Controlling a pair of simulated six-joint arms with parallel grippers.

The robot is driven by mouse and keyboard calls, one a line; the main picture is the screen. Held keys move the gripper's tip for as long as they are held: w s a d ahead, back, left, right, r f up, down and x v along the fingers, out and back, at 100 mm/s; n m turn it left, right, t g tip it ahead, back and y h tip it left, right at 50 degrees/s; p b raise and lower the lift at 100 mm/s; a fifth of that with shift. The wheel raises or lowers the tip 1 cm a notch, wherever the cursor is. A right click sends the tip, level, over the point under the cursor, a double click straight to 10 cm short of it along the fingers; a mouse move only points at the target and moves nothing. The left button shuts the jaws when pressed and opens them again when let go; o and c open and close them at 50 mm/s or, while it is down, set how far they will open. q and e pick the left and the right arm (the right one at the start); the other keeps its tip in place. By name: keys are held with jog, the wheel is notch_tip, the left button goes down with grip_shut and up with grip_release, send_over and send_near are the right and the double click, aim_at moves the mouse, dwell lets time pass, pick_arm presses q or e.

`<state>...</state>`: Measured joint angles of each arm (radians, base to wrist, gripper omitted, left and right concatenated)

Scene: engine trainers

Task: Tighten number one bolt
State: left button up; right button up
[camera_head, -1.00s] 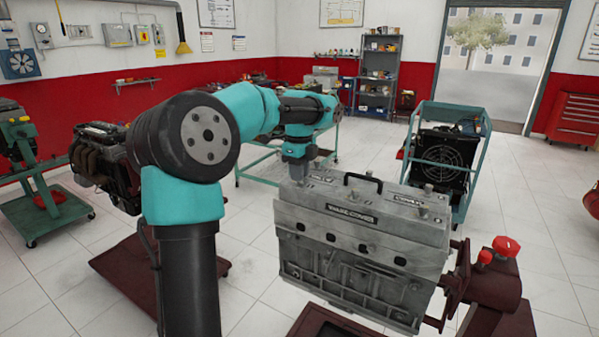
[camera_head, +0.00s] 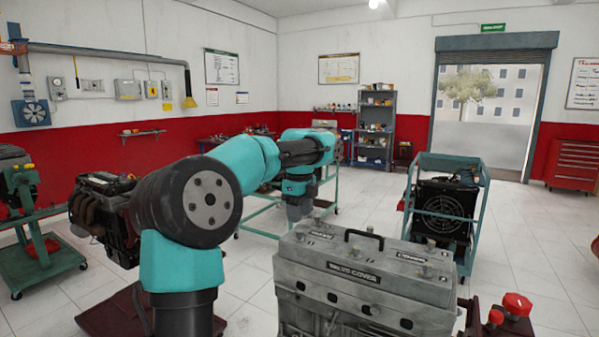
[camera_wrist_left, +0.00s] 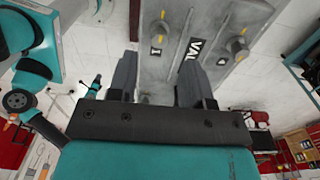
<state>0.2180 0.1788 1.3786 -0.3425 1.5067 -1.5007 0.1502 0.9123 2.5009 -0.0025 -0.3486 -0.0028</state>
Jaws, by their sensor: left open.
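The grey engine block with its valve cover (camera_head: 345,272) stands at the lower middle of the head view. Several bolt heads stand up along the cover's top. My left gripper (camera_head: 297,208) points down by the cover's far left corner. In the left wrist view the open, empty fingers (camera_wrist_left: 157,78) point toward the cover (camera_wrist_left: 192,75). A bolt with a yellow mark (camera_wrist_left: 160,30), beside a label that looks like "1", lies beyond the fingertips. Another marked bolt (camera_wrist_left: 238,48) is to its right. My right gripper is not in view.
A teal-framed cart with a fan unit (camera_head: 445,205) stands behind the engine at right. A red-capped part (camera_head: 517,305) sits right of the engine. Another engine (camera_head: 100,205) is at left. A green table frame (camera_head: 262,215) stands behind the gripper.

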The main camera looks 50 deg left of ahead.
aim_at(300, 231)
pick_arm(q)
notch_tip(300, 231, up, 12)
jog(key=shift+r, duration=0.2)
dwell(0.7)
